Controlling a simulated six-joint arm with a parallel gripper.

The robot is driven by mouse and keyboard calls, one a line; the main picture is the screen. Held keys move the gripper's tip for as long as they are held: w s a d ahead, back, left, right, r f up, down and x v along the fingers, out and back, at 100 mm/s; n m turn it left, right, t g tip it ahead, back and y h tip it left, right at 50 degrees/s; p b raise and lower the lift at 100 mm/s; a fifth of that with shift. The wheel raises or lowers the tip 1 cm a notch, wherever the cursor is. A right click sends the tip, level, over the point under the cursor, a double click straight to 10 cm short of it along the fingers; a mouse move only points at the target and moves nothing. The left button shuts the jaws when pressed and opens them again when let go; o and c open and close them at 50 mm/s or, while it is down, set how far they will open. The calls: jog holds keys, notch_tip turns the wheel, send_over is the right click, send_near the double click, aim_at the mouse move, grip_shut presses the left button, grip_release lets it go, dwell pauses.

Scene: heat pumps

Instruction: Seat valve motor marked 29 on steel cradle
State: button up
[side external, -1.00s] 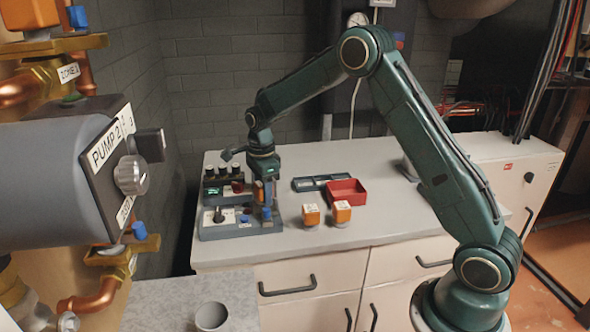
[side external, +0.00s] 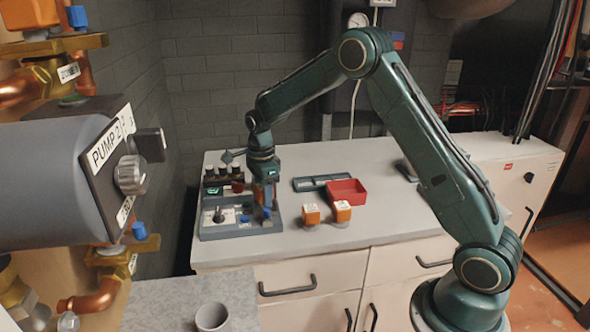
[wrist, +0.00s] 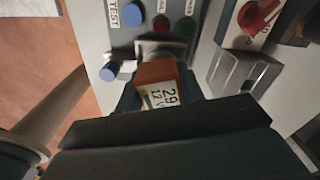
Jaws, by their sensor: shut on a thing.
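In the wrist view, the valve motor marked 29 (wrist: 158,82) is an orange block with a white label reading 29 and 12 V. My gripper (wrist: 165,95) is shut on it, with a dark jaw on either side. A grey metal part shows at the motor's far end, over the grey panel. In the side view my gripper (side external: 267,205) is low at the right part of the test panel; the held motor is mostly hidden there.
The grey test panel (side external: 222,233) carries a blue knob (wrist: 131,14), a red button, a green button and a red rotary knob (wrist: 258,16). Two other orange motors (side external: 311,214) (side external: 342,212) stand to the right, before a red tray (side external: 346,190) and a dark tray (side external: 318,182).

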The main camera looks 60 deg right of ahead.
jog(key=shift+f, duration=0.35)
jog(key=o, duration=1.2)
jog(key=shift+c, duration=0.2)
jog(key=shift+r, duration=0.8)
notch_tip(320, 180, up, 4)
jog(key=shift+r, duration=0.15)
jog(key=s+d+r+m, duration=0.1)
jog(key=s+d+r, duration=0.3)
jog(key=s+d, duration=0.3)
jog(key=s+d+r+m, duration=0.2)
jog(key=s+d+r, duration=0.3)
jog(key=s, duration=0.9)
jog(key=shift+d+r, duration=0.15)
jog(key=shift+d, duration=1.3)
